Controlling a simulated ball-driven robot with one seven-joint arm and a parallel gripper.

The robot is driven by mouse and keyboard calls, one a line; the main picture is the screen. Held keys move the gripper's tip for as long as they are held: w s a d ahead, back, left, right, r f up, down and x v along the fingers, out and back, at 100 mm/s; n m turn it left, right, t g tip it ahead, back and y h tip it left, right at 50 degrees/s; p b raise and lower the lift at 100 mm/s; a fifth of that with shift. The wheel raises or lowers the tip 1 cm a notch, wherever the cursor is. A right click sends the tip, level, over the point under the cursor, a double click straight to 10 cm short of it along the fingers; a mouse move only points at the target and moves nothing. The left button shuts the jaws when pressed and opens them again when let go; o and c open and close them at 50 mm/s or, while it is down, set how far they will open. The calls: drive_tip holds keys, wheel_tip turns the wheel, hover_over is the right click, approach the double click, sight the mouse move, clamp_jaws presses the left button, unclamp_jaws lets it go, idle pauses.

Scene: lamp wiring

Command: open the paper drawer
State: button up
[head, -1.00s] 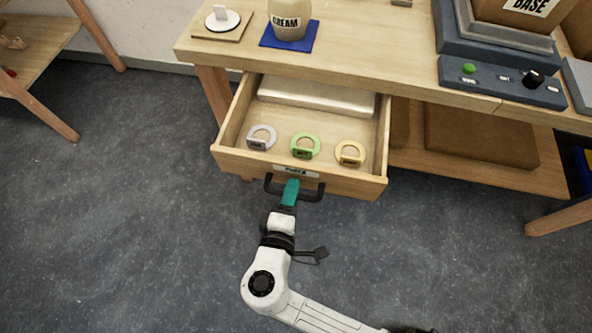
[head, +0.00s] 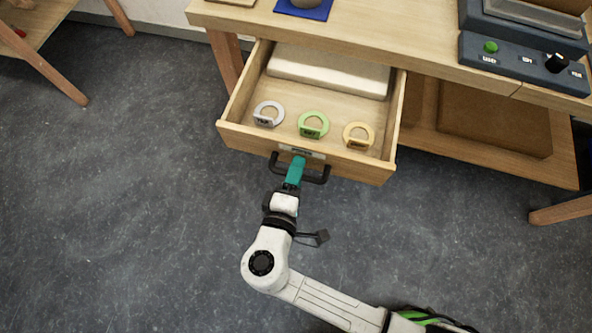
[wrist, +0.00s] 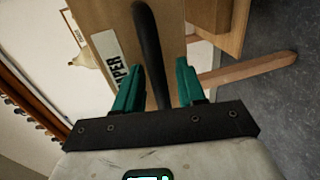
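The paper drawer (head: 233,135) is pulled out from under the wooden table, with its inside showing in the head view. A pale slab, perhaps a paper stack (head: 330,73), lies at its back. A black bar handle (head: 316,180) is on its front, below a label; the label reads "PAPER" in the wrist view (wrist: 112,58). My gripper (head: 298,165) is at the handle. In the wrist view its teal fingers (wrist: 160,75) stand on both sides of the handle bar (wrist: 149,50). A gap shows between the bar and the right finger, so the gripper looks open around it.
A grey ring (head: 261,107), a green ring (head: 321,119) and a yellow ring (head: 368,131) lie in the drawer's front. A dark control panel (head: 520,66) stands on the table. A shelf (head: 490,160) is right of the drawer. The floor in front is clear.

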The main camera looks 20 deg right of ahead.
drive_tip(key=v, duration=1)
drive_tip(key=shift+s+a+b, duration=0.2)
drive_tip(key=shift+s+b, duration=0.1)
drive_tip(key=shift+s, duration=0.05)
idle(0.3)
